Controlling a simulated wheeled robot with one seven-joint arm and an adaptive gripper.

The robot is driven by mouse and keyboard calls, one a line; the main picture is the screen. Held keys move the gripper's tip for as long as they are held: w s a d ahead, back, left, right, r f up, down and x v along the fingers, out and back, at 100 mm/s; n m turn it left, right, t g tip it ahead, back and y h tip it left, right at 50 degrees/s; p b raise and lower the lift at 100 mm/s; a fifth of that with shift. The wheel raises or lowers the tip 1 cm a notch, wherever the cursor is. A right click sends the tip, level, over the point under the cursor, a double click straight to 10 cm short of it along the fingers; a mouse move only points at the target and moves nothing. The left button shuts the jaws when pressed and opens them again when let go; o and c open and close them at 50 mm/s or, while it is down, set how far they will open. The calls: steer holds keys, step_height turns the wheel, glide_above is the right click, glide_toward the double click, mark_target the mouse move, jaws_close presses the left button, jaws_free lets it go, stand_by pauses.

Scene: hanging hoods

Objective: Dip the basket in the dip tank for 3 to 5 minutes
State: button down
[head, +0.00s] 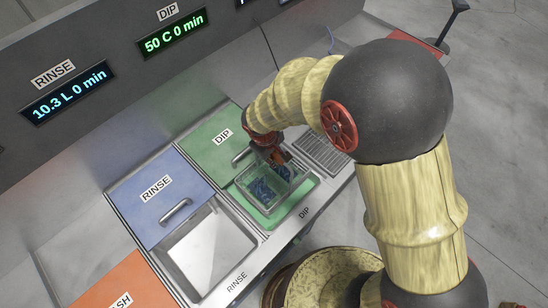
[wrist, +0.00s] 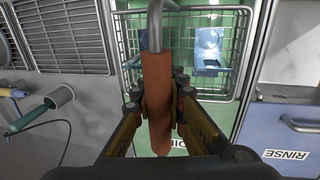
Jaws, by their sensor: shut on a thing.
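The wire basket (head: 243,190) holds blue parts (head: 262,188) and is over or within the opening of the green dip tank (head: 303,201); I cannot tell how deep it sits. My gripper (head: 274,156) is above the basket, shut on its orange-brown handle (wrist: 157,85). In the wrist view the wire basket (wrist: 120,40) lies beyond the handle, with the blue parts (wrist: 209,45) inside. The dip tank's green lid (head: 212,135) is slid back behind the opening. The dip display (head: 173,35) reads 50 C 0 min.
The rinse tank (head: 208,248) is to the left, its blue lid (head: 160,190) slid back and its basin open. An orange lid (head: 125,285) is farther left. A slatted drain grille (head: 325,152) is to the right. The rinse display (head: 67,92) reads 10.3 L 0 min.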

steer(key=shift+s+a+f+b+x, duration=0.15)
steer(key=shift+s+a+b+x, duration=0.4)
steer(key=shift+b+x, duration=2.55)
steer(key=shift+s+a+f+b+x, duration=0.15)
steer(key=shift+s+a+b+x, duration=0.35)
steer(key=shift+b+x, duration=2.6)
steer(key=shift+s+a+f+b+x, duration=0.15)
steer(key=shift+s+a+b+x, duration=0.35)
steer(key=shift+b+x, duration=2.6)
steer(key=shift+p+x, duration=1.1)
steer(key=shift+p, duration=0.1)
steer(key=shift+r, duration=0.15)
